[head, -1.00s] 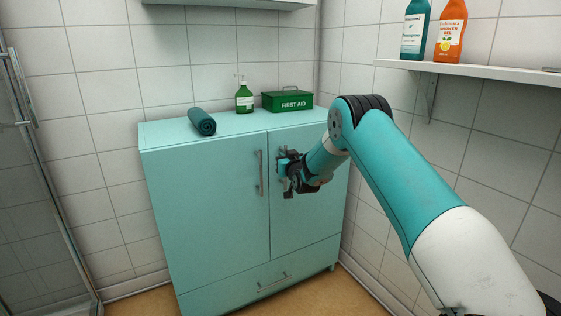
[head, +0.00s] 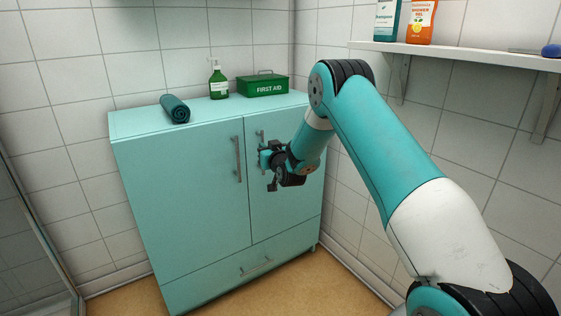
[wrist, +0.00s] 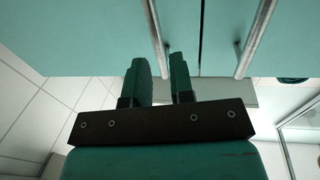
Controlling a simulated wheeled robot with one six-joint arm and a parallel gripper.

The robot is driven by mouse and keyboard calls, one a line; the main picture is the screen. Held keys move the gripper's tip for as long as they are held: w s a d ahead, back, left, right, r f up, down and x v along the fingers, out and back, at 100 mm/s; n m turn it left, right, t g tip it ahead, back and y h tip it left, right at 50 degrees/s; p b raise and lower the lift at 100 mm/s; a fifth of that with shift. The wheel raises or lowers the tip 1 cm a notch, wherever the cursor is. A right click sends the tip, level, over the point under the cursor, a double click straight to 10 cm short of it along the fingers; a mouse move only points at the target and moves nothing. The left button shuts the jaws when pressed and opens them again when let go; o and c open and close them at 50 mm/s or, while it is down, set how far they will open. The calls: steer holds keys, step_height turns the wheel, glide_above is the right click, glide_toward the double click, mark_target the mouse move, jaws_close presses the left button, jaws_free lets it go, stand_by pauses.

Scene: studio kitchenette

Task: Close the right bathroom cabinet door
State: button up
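The teal cabinet (head: 185,190) stands against the tiled wall. Its right door (head: 290,200) looks flush or almost flush with the left door (head: 190,195); a small gap cannot be ruled out. The right door's bar handle (head: 261,136) shows just above my gripper (head: 266,166), which hides its lower part. In the wrist view, my gripper (wrist: 163,80) has its two fingers apart, with the end of the right door's handle (wrist: 157,35) near the space between the tips. I cannot tell whether they touch it. The left door's handle (wrist: 257,38) is farther right there.
A rolled dark towel (head: 175,108), a green pump bottle (head: 218,82) and a green first aid box (head: 264,85) are on the cabinet top. A wall shelf (head: 450,53) with bottles is at right. A glass shower panel (head: 30,240) is at left. Floor shows before the cabinet.

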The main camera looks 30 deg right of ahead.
steer(key=s+a+b, duration=0.2)
steer(key=s+b, duration=0.4)
steer(key=s, duration=0.6)
